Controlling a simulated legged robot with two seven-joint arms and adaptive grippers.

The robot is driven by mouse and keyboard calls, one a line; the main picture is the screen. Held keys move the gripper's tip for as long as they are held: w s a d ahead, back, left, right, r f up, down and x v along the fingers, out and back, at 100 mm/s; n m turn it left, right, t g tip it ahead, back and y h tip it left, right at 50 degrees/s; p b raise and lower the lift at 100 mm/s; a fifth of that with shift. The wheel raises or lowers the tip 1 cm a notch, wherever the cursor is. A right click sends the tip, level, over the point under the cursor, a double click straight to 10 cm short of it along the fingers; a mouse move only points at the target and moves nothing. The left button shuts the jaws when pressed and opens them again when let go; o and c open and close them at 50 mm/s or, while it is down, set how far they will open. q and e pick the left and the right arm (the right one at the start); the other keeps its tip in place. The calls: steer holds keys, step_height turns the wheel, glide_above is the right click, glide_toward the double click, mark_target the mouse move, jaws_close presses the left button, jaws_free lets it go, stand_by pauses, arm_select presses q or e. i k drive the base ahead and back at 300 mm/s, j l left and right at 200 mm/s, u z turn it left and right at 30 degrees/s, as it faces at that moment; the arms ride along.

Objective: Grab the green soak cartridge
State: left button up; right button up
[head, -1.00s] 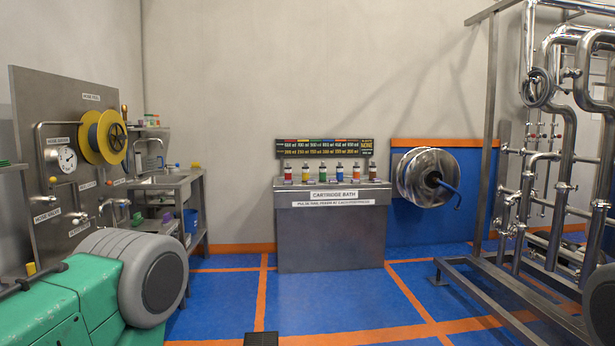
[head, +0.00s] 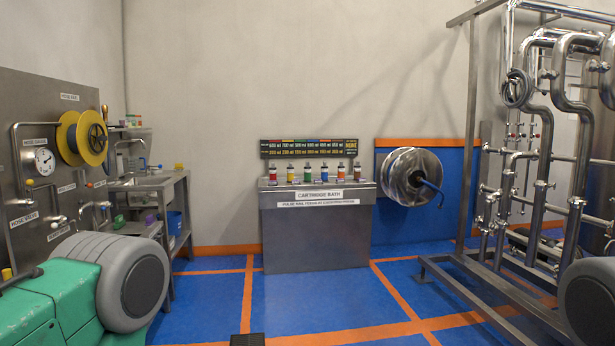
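The green soak cartridge (head: 307,174) stands upright, third from the left, in a row on top of the steel cartridge bath (head: 316,238). It has a dark cap and a green band. A yellow cartridge (head: 290,174) stands on its left and a blue cartridge (head: 324,174) on its right, with small gaps between. The bath is across the room, some way ahead. Neither of my grippers is in view, and nothing hides the front of the green cartridge.
Blue floor with orange lines (head: 300,310) is clear before the bath. A pipe frame (head: 470,160) stands right, with a dark wheel (head: 590,300) at the edge. A hose drum (head: 412,177) hangs beside the bath.

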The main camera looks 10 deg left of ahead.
mark_target(308, 168)
steer(key=i+u, duration=0.25)
steer(key=i, duration=3.2)
steer(key=i+j+z, duration=0.1)
steer(key=i, duration=2)
